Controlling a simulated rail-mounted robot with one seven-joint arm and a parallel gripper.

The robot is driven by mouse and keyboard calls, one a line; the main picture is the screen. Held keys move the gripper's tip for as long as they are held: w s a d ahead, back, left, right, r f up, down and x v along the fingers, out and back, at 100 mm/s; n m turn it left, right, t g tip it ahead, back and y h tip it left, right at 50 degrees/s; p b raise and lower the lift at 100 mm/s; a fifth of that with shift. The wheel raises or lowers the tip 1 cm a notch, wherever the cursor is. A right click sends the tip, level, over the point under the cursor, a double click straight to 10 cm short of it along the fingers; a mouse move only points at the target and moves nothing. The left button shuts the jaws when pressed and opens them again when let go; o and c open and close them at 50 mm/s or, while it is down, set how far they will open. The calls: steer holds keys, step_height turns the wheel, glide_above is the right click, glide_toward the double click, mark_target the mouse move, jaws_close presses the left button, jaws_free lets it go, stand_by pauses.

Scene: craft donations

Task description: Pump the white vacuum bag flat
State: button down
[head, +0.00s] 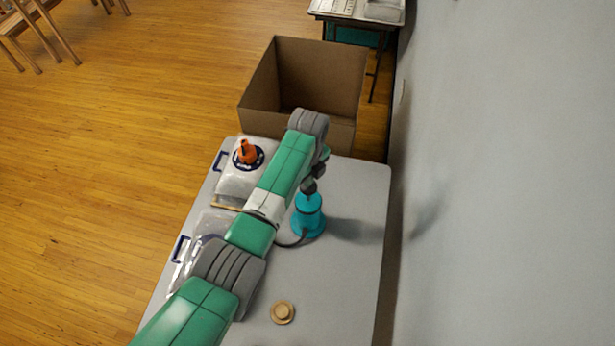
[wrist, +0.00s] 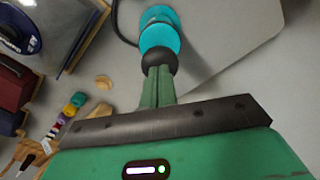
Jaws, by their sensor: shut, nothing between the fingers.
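A teal pump (head: 309,218) stands upright on the grey table, and it also shows in the wrist view (wrist: 160,35) with a black ball knob on top. My gripper (wrist: 158,72) is shut and empty, its fingertips at the knob and seemingly touching it. A whitish bag (head: 235,185) with a dark round valve and an orange cone on top lies at the far left of the table. A second, clear-looking bag (head: 208,225) lies nearer, partly behind my arm. A dark hose (head: 290,243) runs left from the pump; its far end is hidden.
An open cardboard box (head: 260,95) stands beyond the table's far end. A small round wooden piece (head: 282,312) lies at the near part of the table (head: 350,285). A wall (head: 500,180) rises on the right. The table's right side is clear.

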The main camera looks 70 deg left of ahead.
steer(key=shift+f+b, duration=1.65)
steer(key=shift+f, duration=0.85)
step_height(320, 180, up, 11)
steer(key=p, duration=1)
steer(key=shift+r+p, duration=0.2)
steer(key=shift+p, duration=0.1)
steer(key=shift+f, duration=0.1)
steer(key=shift+f+b, duration=4.55)
steer(key=shift+f, duration=1.05)
step_height(320, 180, up, 12)
steer(key=p, duration=1)
steer(key=shift+f, duration=0.4)
